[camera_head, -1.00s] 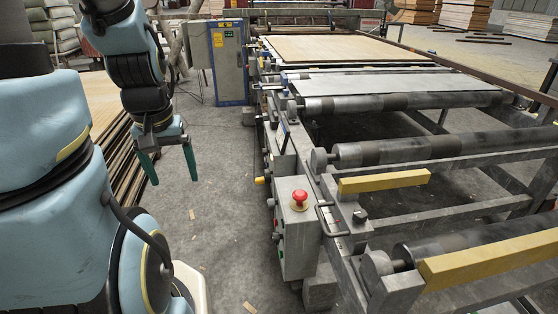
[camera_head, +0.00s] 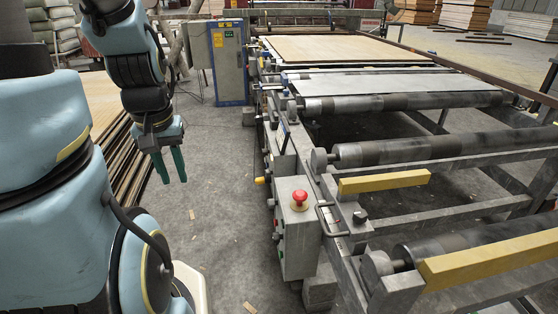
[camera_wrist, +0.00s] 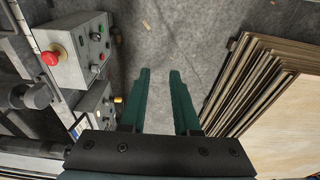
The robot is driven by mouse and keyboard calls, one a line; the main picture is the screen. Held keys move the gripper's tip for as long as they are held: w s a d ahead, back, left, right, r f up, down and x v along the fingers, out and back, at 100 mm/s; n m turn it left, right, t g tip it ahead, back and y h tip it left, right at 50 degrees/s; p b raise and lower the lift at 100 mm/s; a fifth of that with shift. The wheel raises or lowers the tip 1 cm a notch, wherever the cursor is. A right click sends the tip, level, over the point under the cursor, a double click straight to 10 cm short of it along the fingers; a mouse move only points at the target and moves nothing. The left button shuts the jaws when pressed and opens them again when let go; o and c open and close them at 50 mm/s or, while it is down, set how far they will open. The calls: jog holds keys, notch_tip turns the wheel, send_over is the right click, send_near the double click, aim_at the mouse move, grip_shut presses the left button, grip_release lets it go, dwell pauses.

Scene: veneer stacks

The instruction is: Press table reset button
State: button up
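A grey control box (camera_head: 298,232) on the side of the roller table carries a red mushroom button (camera_head: 299,198) on its top. The box (camera_wrist: 75,65) also shows at the left of the wrist view, with the red mushroom button (camera_wrist: 49,58), a small green button (camera_wrist: 101,28) and a small red button (camera_wrist: 101,56). I cannot read which one is the reset button. My gripper (camera_head: 170,178) hangs left of the box, apart from it, fingers pointing down.
A second box (camera_wrist: 98,105) with buttons sits beside the first. Veneer stacks (camera_wrist: 262,95) stand on the other side of my gripper. The roller table (camera_head: 425,148) fills the right. A tall cabinet (camera_head: 228,62) stands behind.

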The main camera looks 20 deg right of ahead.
grip_shut()
dwell(1.0)
